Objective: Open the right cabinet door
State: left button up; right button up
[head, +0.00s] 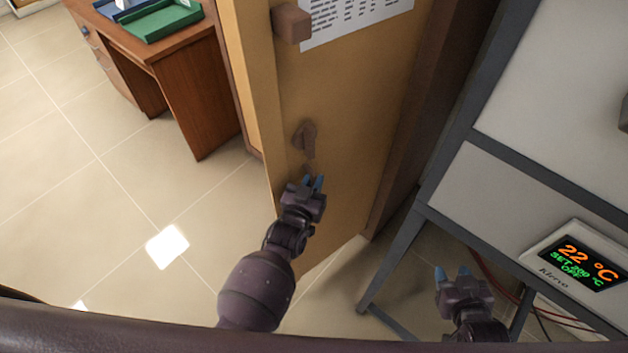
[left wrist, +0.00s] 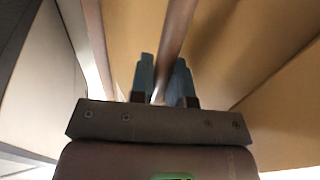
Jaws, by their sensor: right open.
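A tan cabinet door (head: 345,120) stands in the middle of the head view, its free edge toward the left. It carries a dark handle (head: 306,138), turned downward, and a brown block (head: 291,22) higher up. My left gripper (head: 313,182) is just below the handle, near the door face, with its blue fingers apart. In the left wrist view, a brown strip runs upward beyond the spaced fingers (left wrist: 164,82); I cannot tell whether they touch it. My right gripper (head: 452,272) is open and empty at the lower right, away from the door.
A grey-framed furnace stand with a temperature display (head: 580,264) is at the right, close to my right gripper. A wooden desk (head: 165,60) with a green tray (head: 160,22) stands at the upper left. Tiled floor (head: 110,210) is clear left of the door.

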pick_arm(q)
jog(key=o, duration=0.4)
jog(key=shift+a, duration=0.1)
jog(key=v, duration=1.1)
